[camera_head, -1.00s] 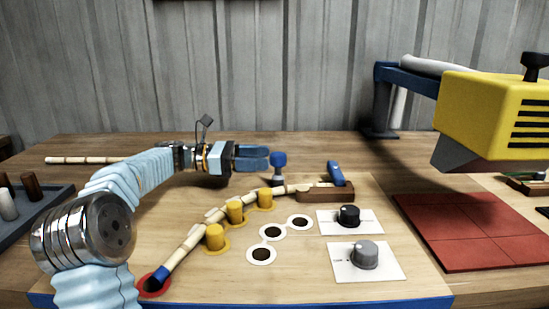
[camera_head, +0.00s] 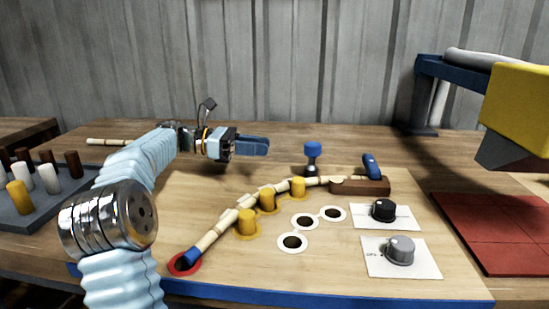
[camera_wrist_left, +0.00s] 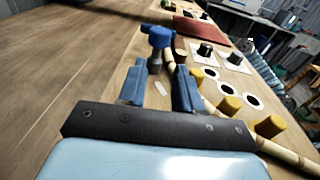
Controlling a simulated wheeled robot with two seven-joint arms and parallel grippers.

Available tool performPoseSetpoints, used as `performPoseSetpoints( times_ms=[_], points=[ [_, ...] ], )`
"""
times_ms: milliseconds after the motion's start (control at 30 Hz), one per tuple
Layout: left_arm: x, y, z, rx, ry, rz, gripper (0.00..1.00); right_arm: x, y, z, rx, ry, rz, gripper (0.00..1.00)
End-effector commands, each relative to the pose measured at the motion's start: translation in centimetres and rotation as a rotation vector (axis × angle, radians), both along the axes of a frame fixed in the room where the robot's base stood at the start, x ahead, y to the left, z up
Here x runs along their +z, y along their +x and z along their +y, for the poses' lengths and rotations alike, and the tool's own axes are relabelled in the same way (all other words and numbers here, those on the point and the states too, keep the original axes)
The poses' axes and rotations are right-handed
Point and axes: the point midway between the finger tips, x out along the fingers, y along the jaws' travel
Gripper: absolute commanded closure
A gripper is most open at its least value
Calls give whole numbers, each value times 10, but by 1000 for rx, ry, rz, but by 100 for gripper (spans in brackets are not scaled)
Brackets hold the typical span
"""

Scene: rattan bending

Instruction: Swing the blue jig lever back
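A blue-capped lever (camera_head: 313,148) with a dark stem stands at the back edge of the jig board (camera_head: 330,268). A second blue handle (camera_head: 371,166) leans on a brown block (camera_head: 358,186) at the rattan's far end; I cannot tell for sure which one the task names. My left gripper (camera_head: 268,146) is left of the blue-capped lever, apart from it. In the left wrist view, its fingers (camera_wrist_left: 158,90) are parted and empty, and the blue cap (camera_wrist_left: 160,37) is ahead of the gap. My right gripper is not in view.
The rattan (camera_head: 222,223) curves past several yellow pegs (camera_head: 247,224), its blue tip near a red ring (camera_head: 184,264). Two dials (camera_head: 384,210) are at right. A peg tray (camera_head: 45,205) is at left, a red mat (camera_head: 495,230) and yellow machine (camera_head: 520,110) at right.

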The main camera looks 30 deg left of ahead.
Motion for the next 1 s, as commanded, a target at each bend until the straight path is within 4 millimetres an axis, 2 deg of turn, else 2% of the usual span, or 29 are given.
performPoseSetpoints(
  times_ms=[33,200,333,500,667,1000],
  points=[
    [-10,-6,-10,32,38,24,75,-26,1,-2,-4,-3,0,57],
    [-17,-39,-33,268,165,138,100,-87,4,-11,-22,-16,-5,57],
    [-13,-69,-36,457,195,158,100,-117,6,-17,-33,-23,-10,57],
    [-4,-92,-33,588,187,150,100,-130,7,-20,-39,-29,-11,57],
    [-4,-83,-36,603,184,152,100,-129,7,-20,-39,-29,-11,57],
    [-26,-24,-66,600,185,152,100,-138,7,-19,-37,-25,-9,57]
  ],
)
